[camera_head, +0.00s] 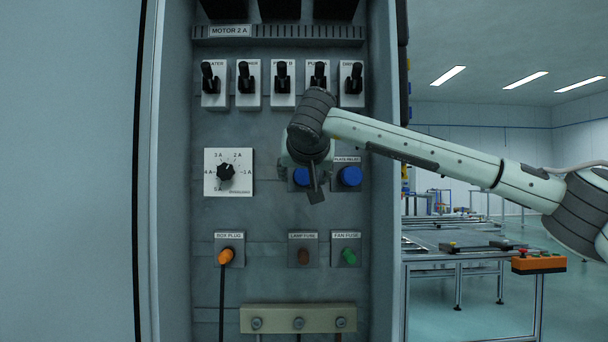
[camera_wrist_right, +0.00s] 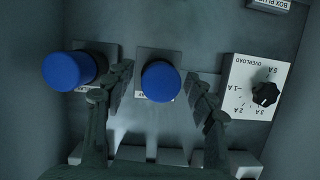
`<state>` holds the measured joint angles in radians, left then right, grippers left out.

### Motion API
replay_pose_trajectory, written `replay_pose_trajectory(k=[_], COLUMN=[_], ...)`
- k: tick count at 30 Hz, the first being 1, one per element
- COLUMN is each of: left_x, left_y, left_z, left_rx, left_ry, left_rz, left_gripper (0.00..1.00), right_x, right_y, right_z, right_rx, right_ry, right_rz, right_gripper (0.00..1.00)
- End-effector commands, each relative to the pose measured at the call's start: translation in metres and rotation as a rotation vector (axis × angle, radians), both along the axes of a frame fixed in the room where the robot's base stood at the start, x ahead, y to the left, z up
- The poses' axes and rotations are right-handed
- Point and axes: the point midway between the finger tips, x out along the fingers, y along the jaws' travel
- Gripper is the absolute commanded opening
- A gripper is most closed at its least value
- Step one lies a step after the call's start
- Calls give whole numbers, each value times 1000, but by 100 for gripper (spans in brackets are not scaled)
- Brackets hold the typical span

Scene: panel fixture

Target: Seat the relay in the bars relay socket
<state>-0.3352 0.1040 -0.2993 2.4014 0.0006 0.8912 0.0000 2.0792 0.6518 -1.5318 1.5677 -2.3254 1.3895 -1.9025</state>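A blue round relay (camera_wrist_right: 161,82) sits on a grey socket plate (camera_wrist_right: 145,58) in the middle of the right wrist view. In the head view the same relay (camera_head: 300,176) is partly hidden behind my right gripper (camera_head: 314,184). The gripper's fingers stand open on either side of the relay, with a visible gap on both sides. The socket's label is mostly covered, and I cannot tell how deep the relay sits. My left gripper is in neither view.
A second blue relay (camera_head: 349,176), labelled plate relay, is close on the right. A rotary overload dial (camera_head: 226,172) is left of the gripper. Several black toggle switches (camera_head: 283,78) are above. Below are an orange plug (camera_head: 226,256), a brown fuse (camera_head: 303,256) and a green fuse (camera_head: 348,256).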

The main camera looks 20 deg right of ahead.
Motion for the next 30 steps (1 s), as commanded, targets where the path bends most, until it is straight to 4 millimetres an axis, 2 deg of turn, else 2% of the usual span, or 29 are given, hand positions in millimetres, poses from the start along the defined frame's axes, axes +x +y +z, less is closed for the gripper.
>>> replay_pose_trajectory(k=[8,11,14,24,30], left_x=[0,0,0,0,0], left_y=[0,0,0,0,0], left_z=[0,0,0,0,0], left_rx=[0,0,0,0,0], left_ry=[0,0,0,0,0], left_rz=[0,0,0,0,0], left_gripper=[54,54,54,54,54], right_x=[-1,-7,-22,-87,-107], right_y=[0,2,6,23,28], right_z=[0,3,8,28,34], right_rx=[0,1,1,0,-1], right_ry=[1,0,-1,-2,0], right_rz=[0,2,3,2,0], right_gripper=[57,57,57,57,57])
